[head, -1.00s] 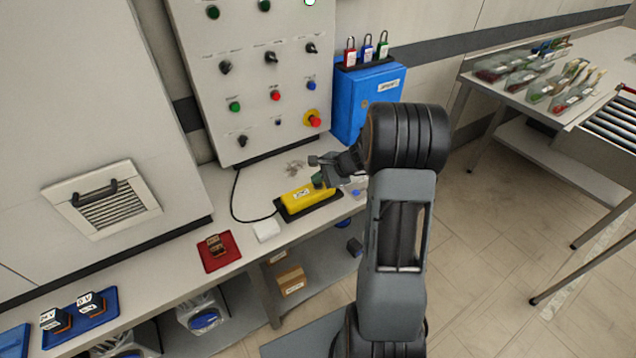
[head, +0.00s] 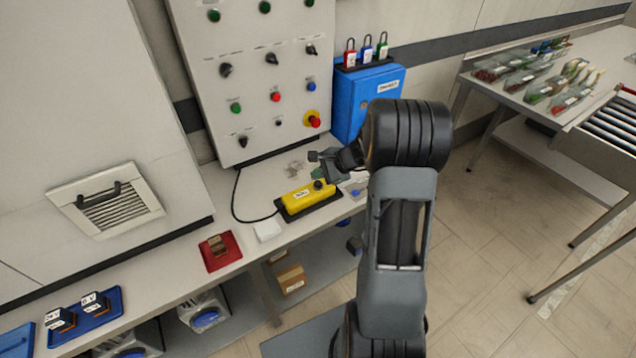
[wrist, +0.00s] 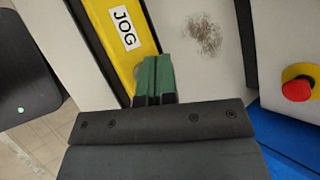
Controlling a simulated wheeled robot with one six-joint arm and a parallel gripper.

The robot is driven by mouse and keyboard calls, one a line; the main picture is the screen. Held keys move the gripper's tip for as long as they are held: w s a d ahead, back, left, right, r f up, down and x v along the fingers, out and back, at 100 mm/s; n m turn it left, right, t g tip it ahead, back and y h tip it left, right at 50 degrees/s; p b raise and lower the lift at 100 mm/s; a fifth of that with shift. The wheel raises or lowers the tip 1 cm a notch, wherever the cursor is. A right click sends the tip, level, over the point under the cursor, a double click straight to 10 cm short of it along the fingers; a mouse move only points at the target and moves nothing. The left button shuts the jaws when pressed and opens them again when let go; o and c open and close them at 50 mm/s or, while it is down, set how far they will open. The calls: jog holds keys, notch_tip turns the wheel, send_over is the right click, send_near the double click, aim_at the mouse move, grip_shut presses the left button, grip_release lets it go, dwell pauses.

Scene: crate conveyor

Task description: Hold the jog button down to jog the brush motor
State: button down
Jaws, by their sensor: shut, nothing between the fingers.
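The yellow jog pendant (head: 300,200) lies on a black holder on the bench, with a cable running off its left end. Its black jog button (head: 318,185) shows at the right end in the head view. The pendant's JOG label (wrist: 125,27) shows in the wrist view, where the button is hidden. My gripper (head: 319,173) is just above and behind the button, apparently clear of it. Its green fingertips (wrist: 153,78) are together and empty, in front of the pendant's edge in the wrist view.
The control panel (head: 250,90) stands behind, its upper-right green lamp (head: 310,2) dark. A red emergency stop (wrist: 297,88) shows in the wrist view. A blue box (head: 368,95) with padlocks is right of the panel. A red tray (head: 221,250) lies to the left.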

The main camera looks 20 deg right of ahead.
aim_at(319, 185)
jog(key=shift+r+p, duration=1.65)
jog(key=shift+r, duration=0.75)
jog(key=shift+s+f+n, duration=0.15)
jog(key=shift+n, duration=0.15)
jog(key=s+a+r+n+g+h+p, duration=0.15)
jog(key=s+a+n+g, duration=0.25)
jog(key=s+n, duration=0.45)
jog(key=s+a+r+n+h+p, duration=0.1)
jog(key=s+a+r+n+h, duration=0.1)
jog(key=s+r, duration=0.4)
jog(key=s+a+r+n+t+h+p, duration=0.1)
jog(key=s+a+r+n+h+p, duration=0.1)
jog(key=s+r+n, duration=0.4)
jog(key=shift+s+a+r+h, duration=0.4)
jog(key=shift+a+r+h, duration=0.35)
jog(key=shift+a, duration=0.45)
